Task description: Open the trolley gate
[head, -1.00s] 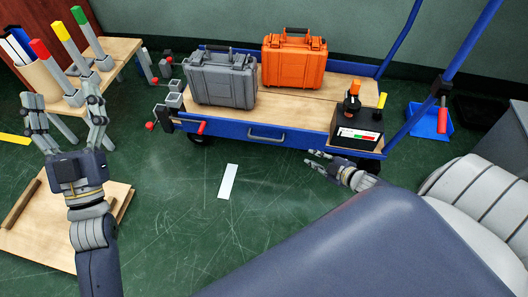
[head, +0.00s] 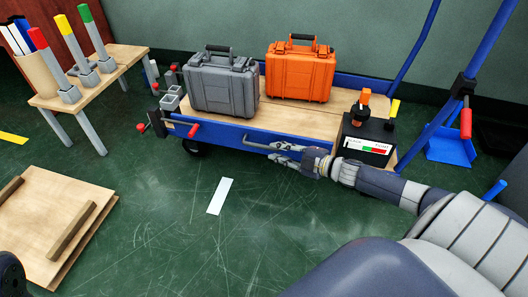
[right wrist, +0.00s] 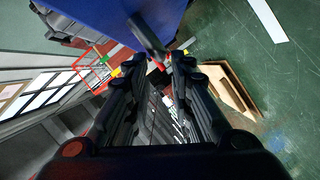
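The blue trolley gate (head: 222,134) is the front side panel of the trolley, standing upright along the wooden deck. Its grey bar handle (head: 258,145) is near the panel's middle. My right gripper (head: 273,151) is at the handle's right end, its fingers pointing left. In the right wrist view the handle bar (right wrist: 147,32) reaches down between the two fingertips (right wrist: 156,62), which stand apart; I cannot tell whether they touch it. A red-tipped latch (head: 193,130) is at the panel's left part.
A grey case (head: 222,88), an orange case (head: 300,72) and a black box (head: 366,140) stand on the trolley. A table (head: 112,68) with coloured-tipped posts is at the back left. A wooden board (head: 45,220) lies front left. The floor before the gate is mostly clear.

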